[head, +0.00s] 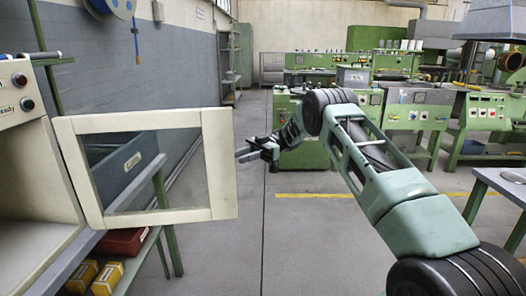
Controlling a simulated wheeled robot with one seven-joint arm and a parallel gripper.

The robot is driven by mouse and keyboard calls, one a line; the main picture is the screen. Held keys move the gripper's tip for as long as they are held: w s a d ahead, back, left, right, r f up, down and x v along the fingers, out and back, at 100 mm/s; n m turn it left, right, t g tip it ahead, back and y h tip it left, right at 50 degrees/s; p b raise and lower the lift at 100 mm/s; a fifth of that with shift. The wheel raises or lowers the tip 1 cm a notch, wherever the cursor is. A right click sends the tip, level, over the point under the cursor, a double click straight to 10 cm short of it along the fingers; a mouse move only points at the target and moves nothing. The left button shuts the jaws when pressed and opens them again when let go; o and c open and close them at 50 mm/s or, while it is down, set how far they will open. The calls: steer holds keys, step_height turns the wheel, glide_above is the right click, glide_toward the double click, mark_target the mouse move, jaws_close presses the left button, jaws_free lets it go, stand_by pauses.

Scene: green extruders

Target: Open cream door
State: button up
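The cream door (219,165) has a cream frame around a clear pane and stands swung out from a cream cabinet (30,165) at the left of the head view. Its hinge side is at the cabinet and its free edge points right, towards my arm. My gripper (243,155) is just right of the door's free edge, at about mid-height, with its dark fingers pointing left. It appears apart from the door, though the depth between them is hard to judge. The fingers look spread with nothing between them.
A green-framed bench with a blue-grey bin (125,165) shows behind the pane. Yellow boxes (105,278) and a red-brown box (122,241) lie below the door. Green machines (415,110) fill the back right, and a grey table (502,183) is at the right edge. The middle floor is clear.

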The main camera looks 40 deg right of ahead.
steer(key=w+d, duration=0.1)
steer(key=d, duration=0.8)
steer(key=shift+d, duration=0.35)
steer(key=shift+w, duration=0.1)
stand_by(0.3)
